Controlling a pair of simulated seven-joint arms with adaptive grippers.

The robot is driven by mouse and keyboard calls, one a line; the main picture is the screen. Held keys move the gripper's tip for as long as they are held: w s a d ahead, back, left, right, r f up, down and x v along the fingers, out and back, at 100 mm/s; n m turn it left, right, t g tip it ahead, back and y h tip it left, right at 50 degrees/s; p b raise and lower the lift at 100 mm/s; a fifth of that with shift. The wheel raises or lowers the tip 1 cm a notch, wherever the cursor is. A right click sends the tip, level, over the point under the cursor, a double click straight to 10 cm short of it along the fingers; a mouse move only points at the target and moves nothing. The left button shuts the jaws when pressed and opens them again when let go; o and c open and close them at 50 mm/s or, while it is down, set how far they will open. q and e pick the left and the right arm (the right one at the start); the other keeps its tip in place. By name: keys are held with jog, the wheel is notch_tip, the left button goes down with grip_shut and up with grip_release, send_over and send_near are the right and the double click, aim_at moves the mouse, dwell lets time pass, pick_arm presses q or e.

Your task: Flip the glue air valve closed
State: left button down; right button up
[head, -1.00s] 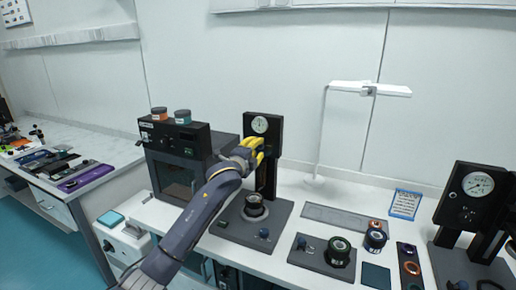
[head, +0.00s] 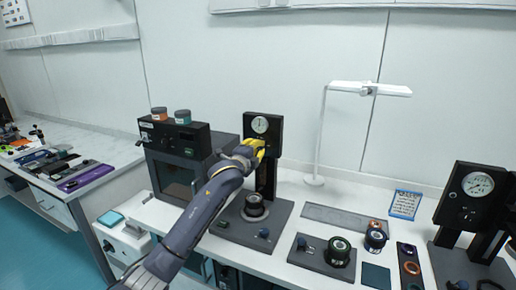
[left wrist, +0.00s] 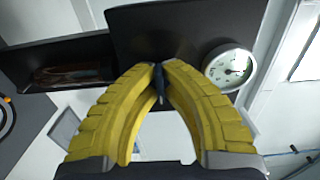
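The glue air valve shows in the left wrist view as a small dark blue lever (left wrist: 159,84) on the black gauge head (left wrist: 180,25). My left gripper (head: 258,146) is in front of this head, just below its round white gauge (head: 260,125). In the left wrist view the yellow fingertips of my left gripper (left wrist: 160,70) come together with the lever between them. They appear shut on it. In the head view the fingers hide the valve. My right gripper is in neither view.
A dark oven-like box (head: 178,170) with two jars on top stands left of the gauge stand. A white lamp (head: 322,140) stands to the right. A second gauge stand (head: 478,205) is at the far right. Several lens parts and a small fixture (head: 324,255) lie in front.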

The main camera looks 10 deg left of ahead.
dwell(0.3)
pick_arm(q)
jog(key=n, duration=0.5)
jog(key=shift+n, duration=0.4)
jog(key=n, duration=1.1)
jog(key=shift+n, duration=0.7)
jog(key=c, duration=1.6)
grip_release()
jog(key=shift+o, duration=0.2)
jog(key=shift+s, duration=0.1)
